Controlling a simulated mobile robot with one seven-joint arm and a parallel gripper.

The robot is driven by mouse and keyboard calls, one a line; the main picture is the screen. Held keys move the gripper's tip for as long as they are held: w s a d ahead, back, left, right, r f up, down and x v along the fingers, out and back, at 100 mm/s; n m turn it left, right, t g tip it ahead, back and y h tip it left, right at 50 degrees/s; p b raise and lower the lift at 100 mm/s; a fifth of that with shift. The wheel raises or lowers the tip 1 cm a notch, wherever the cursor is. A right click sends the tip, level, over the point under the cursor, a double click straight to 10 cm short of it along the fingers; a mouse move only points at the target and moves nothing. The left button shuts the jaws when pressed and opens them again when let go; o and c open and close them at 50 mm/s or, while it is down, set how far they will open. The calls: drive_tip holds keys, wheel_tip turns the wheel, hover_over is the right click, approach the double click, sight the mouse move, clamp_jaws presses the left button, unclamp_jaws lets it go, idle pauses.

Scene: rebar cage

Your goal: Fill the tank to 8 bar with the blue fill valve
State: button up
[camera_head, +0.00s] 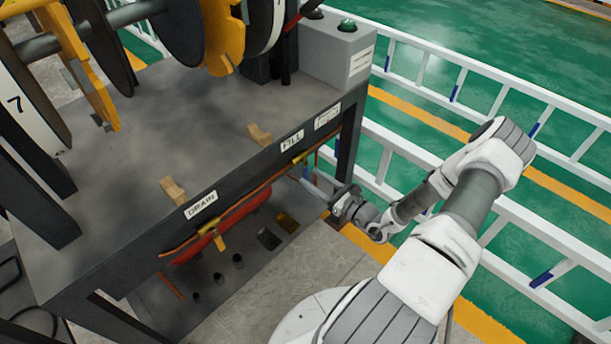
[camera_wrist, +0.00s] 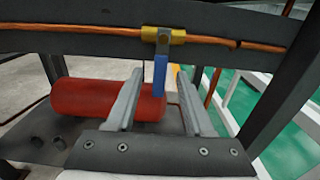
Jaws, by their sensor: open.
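The blue fill valve lever (camera_wrist: 160,78) hangs straight down from a brass valve body (camera_wrist: 163,36) on the copper pipe in the wrist view. My gripper (camera_wrist: 159,70) is open, with one finger on each side of the lever; I cannot tell whether either finger touches it. In the head view my gripper (camera_head: 322,190) is under the bench edge, below the FILL label (camera_head: 292,140); the blue lever is not clearly visible there. The red tank (camera_wrist: 80,97) lies behind the fingers at left; it also shows under the bench in the head view (camera_head: 235,218). I cannot see a readable pressure gauge.
The bench (camera_head: 130,150) carries a DRAIN label (camera_head: 202,204) and a yellow lever (camera_head: 219,242) below it. A grey box with a green button (camera_head: 346,25) is at the back. White railings (camera_head: 480,195) run behind my arm.

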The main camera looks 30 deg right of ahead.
sight(306, 174)
drive_tip(key=shift+b+x, duration=0.3)
drive_tip(key=shift+x, duration=1.5)
clamp_jaws()
